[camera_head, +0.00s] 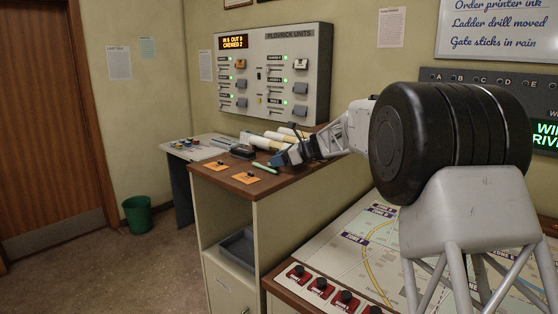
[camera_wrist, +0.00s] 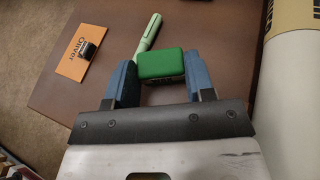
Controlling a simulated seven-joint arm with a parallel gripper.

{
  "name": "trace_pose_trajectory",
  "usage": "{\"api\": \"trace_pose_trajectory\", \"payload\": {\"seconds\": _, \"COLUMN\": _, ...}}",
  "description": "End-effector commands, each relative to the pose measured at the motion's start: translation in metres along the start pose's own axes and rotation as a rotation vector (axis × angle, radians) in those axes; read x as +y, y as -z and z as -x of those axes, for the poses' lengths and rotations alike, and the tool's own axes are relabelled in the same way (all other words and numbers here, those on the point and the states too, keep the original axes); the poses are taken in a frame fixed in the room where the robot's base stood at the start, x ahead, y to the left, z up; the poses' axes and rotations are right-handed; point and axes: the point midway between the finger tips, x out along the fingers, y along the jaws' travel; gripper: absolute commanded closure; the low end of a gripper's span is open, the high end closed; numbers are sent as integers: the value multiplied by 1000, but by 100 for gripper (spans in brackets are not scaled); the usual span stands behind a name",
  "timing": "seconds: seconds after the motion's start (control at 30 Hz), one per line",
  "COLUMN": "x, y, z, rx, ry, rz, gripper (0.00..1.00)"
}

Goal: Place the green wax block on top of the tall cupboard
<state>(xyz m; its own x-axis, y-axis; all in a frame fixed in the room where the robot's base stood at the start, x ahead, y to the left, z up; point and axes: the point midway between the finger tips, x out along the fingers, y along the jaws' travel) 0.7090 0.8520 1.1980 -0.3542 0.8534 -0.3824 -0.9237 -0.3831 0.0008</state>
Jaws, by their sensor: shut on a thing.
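The green wax block (camera_wrist: 163,65) sits between the two blue fingers of my gripper (camera_wrist: 160,62) in the wrist view, and the gripper is shut on it. In the head view my gripper (camera_head: 283,158) is low over the brown top of the tall cupboard (camera_head: 237,178), near its back right part. The block cannot be made out there. The cupboard top (camera_wrist: 80,100) fills most of the wrist view beneath the block. I cannot tell whether the block touches the top.
A pale green marker (camera_wrist: 149,33) lies just beyond the block; it also shows in the head view (camera_head: 265,168). An orange card (camera_wrist: 85,54) with a black clip lies to the left. Rolled papers (camera_head: 275,138) lie behind my gripper.

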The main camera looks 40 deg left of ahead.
Motion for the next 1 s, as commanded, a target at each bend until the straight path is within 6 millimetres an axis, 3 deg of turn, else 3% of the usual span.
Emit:
{"api": "trace_pose_trajectory", "payload": {"seconds": 0.43, "x": 0, "y": 3, "z": -1, "rx": 0, "ry": 0, "rz": 0, "gripper": 74}}
{"api": "trace_pose_trajectory", "payload": {"seconds": 0.47, "x": 0, "y": 3, "z": -1, "rx": 0, "ry": 1, "rz": 1, "gripper": 48}}
{"api": "trace_pose_trajectory", "payload": {"seconds": 0.53, "x": 0, "y": 3, "z": -1, "rx": 0, "ry": 1, "rz": 1, "gripper": 40}}
{"api": "trace_pose_trajectory", "payload": {"seconds": 1.0, "x": 0, "y": 0, "z": 4, "rx": 0, "ry": 1, "rz": 1, "gripper": 40}}
